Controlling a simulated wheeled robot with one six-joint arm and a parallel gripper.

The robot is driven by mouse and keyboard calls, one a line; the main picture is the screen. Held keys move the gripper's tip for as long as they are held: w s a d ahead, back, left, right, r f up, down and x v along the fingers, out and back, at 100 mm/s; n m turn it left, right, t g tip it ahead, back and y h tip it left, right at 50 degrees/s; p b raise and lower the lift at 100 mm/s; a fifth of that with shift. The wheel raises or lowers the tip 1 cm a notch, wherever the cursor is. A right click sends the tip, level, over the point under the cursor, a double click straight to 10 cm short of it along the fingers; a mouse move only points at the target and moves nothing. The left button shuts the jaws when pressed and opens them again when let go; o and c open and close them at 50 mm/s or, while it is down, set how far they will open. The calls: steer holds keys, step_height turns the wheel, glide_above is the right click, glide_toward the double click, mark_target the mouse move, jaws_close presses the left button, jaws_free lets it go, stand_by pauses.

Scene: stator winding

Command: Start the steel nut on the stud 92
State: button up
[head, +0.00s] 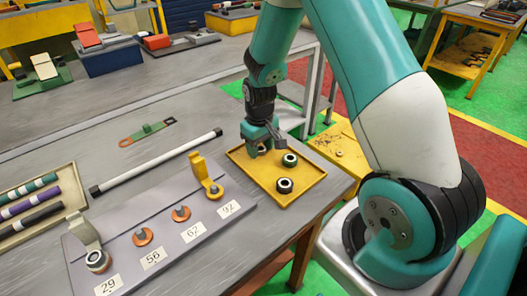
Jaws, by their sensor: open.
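The stud labelled 92 (213,188) stands at the right end of the grey board, with a yellow upright lug (198,168) at it. A yellow tray (305,197) to its right holds small ring-shaped nuts. One dark nut with a pale centre (285,186) lies near the front, and a greenish one (289,160) lies further back. My gripper (261,148) is open and low over the back left of the tray. A third nut (263,149) shows at its fingertips, partly hidden by them. I cannot tell which nut is steel, or whether the fingers touch it.
The grey board (165,215) has further studs labelled 29, 56 and 62; a silver bracket (85,232) stands at 29. A white rod (155,160) with black ends lies behind the board. A tray of coloured rods (70,182) is at left. The bench beside the yellow tray's front is clear.

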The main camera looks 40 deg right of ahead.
steer(key=c, duration=0.7)
step_height(320, 180, up, 9)
steer(key=p, duration=0.7)
